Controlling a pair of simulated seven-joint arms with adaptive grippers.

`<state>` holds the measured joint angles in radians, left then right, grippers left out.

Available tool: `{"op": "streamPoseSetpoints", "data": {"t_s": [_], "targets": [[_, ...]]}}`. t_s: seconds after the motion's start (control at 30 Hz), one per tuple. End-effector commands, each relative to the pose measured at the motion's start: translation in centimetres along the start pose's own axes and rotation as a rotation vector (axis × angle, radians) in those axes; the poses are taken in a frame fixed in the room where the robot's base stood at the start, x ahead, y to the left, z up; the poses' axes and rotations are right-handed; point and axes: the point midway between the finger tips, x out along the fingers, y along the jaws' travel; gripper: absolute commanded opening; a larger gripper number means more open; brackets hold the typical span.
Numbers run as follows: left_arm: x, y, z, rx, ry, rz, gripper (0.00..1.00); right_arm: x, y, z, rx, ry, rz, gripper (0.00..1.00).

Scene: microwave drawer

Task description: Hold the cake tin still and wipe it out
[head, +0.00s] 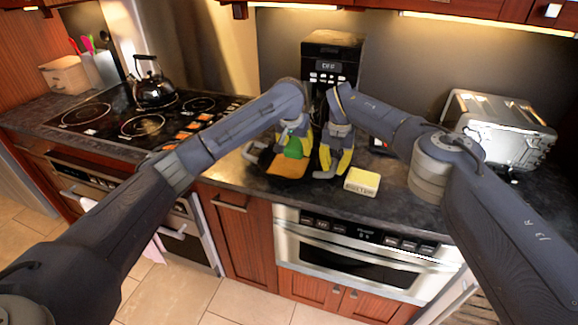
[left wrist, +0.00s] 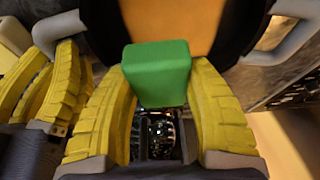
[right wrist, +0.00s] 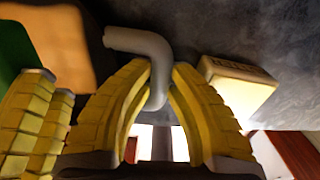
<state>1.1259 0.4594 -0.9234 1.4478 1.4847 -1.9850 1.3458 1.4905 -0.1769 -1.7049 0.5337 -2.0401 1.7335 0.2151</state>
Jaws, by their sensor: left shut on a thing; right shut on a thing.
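A grey loop handle sticks out at each side; the free one (left wrist: 278,34) shows in the left wrist view. My left gripper (head: 292,148) is shut on a green sponge (left wrist: 158,70), held at the tin; whether it touches the bottom I cannot tell. My right gripper (right wrist: 157,85) is shut on the tin's other grey handle (right wrist: 145,45), right of the tin in the head view. The fingers hide part of the tin.
A pale yellow butter block (head: 361,182) lies just right of my right gripper. A black coffee machine (head: 330,65) stands behind, a silver toaster oven (head: 497,130) at right, and a stove with a kettle (head: 153,90) at left. The counter's front edge is close.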

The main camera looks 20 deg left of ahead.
Motion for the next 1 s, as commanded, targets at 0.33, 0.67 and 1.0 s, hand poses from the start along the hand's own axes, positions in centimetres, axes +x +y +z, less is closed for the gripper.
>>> {"op": "streamPoseSetpoints", "data": {"t_s": [0.33, 0.67, 1.0], "targets": [[1.6, 0.0, 0.7, -0.001, 0.000, -0.001, 0.05, 0.1, 0.1, -0.1, -0.002, 0.002, 0.000, 0.00], [3.2, 0.0, 1.3, -0.001, 0.000, 0.000, 0.05, 0.1, 0.1, -0.1, -0.001, 0.002, 0.000, 0.00], [4.2, 0.0, 1.7, -0.001, 0.000, 0.000, 0.05, 0.1, 0.1, -0.1, -0.001, 0.002, 0.000, 0.00]]}}
